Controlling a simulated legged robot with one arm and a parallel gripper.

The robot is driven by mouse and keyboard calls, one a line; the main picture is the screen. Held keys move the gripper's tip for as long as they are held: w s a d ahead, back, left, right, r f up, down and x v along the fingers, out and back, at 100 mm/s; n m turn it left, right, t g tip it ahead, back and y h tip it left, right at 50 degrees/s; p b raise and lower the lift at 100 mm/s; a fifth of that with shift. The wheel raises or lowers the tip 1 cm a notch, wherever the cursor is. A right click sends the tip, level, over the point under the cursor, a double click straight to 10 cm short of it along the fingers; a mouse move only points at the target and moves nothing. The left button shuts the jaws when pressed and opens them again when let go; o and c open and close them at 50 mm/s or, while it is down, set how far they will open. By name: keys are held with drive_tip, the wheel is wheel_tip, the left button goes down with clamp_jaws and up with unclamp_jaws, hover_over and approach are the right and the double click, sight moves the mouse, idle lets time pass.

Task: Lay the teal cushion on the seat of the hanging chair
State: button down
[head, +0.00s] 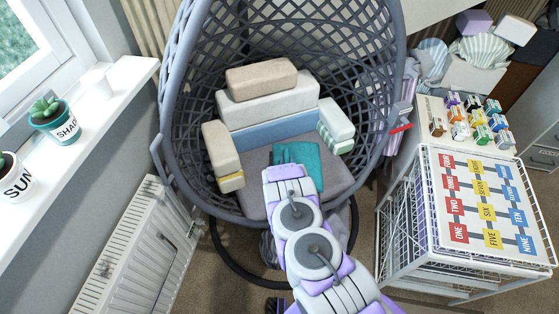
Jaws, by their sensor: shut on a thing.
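The hanging chair (176,110) is a grey woven egg-shaped basket in the middle of the head view. Its grey seat pad (255,190) shows around the teal cushion (303,157). The teal cushion is over the front middle of the seat, partly covered by my arm. My gripper (284,170) is at the cushion's near edge and shut on it. Its fingers are mostly hidden by my arm's last link. I cannot tell whether the cushion touches the seat or hangs just above it.
Beige, white and blue cushions (262,76) line the chair's back, with more cushions (222,150) at both sides. A radiator (135,245) and windowsill with potted plants (52,120) stand left. A wire drawer unit (405,235) with a numbered board (487,205) stands right.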

sight(280, 153)
drive_tip(key=w, duration=0.1)
drive_tip(key=w+a, duration=0.1)
drive_tip(key=w+a+b, duration=0.1)
drive_tip(key=w, duration=0.1)
drive_tip(key=shift+w+a+f, duration=0.1)
drive_tip(key=shift+a+f, duration=0.05)
drive_tip(key=shift+f, duration=0.1)
drive_tip(key=shift+w+a, duration=0.2)
drive_tip(key=shift+w, duration=0.3)
drive_tip(key=shift+a+f+b, duration=0.1)
drive_tip(key=shift+f+b, duration=0.85)
drive_tip(key=shift+f, duration=0.9)
drive_tip(key=c, duration=0.8)
unclamp_jaws()
drive_tip(key=shift+r, duration=0.1)
drive_tip(key=shift+c, duration=0.2)
drive_tip(key=s+p, duration=0.2)
drive_tip(key=s, duration=1)
